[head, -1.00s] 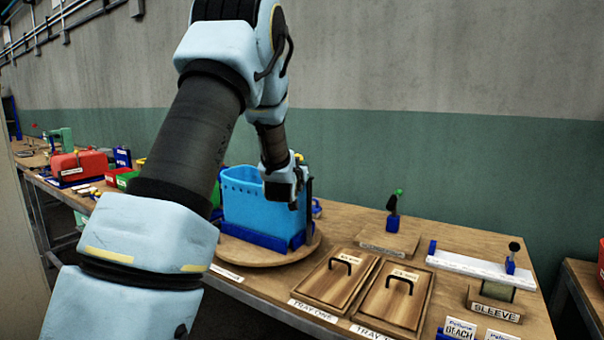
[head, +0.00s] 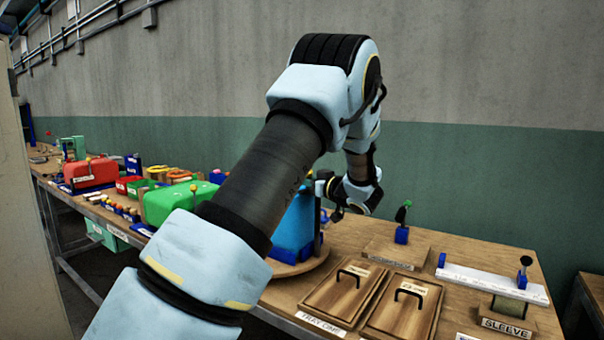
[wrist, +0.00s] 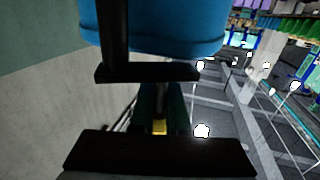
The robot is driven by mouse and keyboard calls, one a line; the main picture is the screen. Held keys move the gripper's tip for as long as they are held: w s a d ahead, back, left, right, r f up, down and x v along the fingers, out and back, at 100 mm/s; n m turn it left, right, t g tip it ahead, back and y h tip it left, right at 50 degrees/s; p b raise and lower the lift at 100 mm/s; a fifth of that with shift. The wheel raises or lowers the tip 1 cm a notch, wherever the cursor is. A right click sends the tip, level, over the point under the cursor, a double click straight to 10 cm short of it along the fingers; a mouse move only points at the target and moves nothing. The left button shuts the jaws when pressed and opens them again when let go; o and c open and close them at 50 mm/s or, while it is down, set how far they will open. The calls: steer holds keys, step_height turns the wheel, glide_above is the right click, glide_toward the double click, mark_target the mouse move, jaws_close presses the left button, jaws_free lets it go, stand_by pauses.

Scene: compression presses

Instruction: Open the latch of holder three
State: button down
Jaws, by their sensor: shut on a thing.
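The blue holder (head: 293,229) stands on a round wooden board in the head view, its left part hidden behind my arm. I cannot read a number on it. Its lower part also shows at the top of the wrist view (wrist: 155,25). My gripper (head: 335,208) is at the right side of the blue holder, near its upper part. In the wrist view, my gripper (wrist: 160,112) is shut on a narrow dark piece with a yellow spot, which looks like the latch (wrist: 160,127). The latch is mostly hidden in the head view.
Two lidded wooden trays (head: 341,291) (head: 403,306) lie in front. A stand with a green-knobbed lever (head: 402,222) is to the right, then a white bar (head: 490,283) over the SLEEVE stand. A green box (head: 178,203) and a red box (head: 90,172) are to the left.

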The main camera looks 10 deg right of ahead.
steer(key=shift+s+r+n+g+y+p, duration=0.1)
steer(key=shift+s+n+g+y, duration=0.25)
steer(key=shift+n+g+y, duration=0.65)
steer(key=shift+s+r+n+g+y+p, duration=0.15)
steer(key=shift+s+n+g+y, duration=0.25)
steer(key=shift+n+g+y, duration=0.55)
steer(key=shift+s+r+n+g+y+p, duration=0.1)
steer(key=shift+s+n+g+y, duration=0.25)
steer(key=shift+n+g+y, duration=0.6)
steer(key=shift+r, duration=0.1)
steer(key=c, duration=0.9)
jaws_free()
steer(key=shift+s+a, duration=0.1)
steer(key=shift+f, duration=0.2)
steer(key=shift+s+d+f, duration=0.1)
steer(key=shift+s+d, duration=0.05)
steer(key=shift+d, duration=0.2)
steer(key=b+v, duration=0.4)
steer(key=v, duration=0.6)
steer(key=shift+d, duration=0.15)
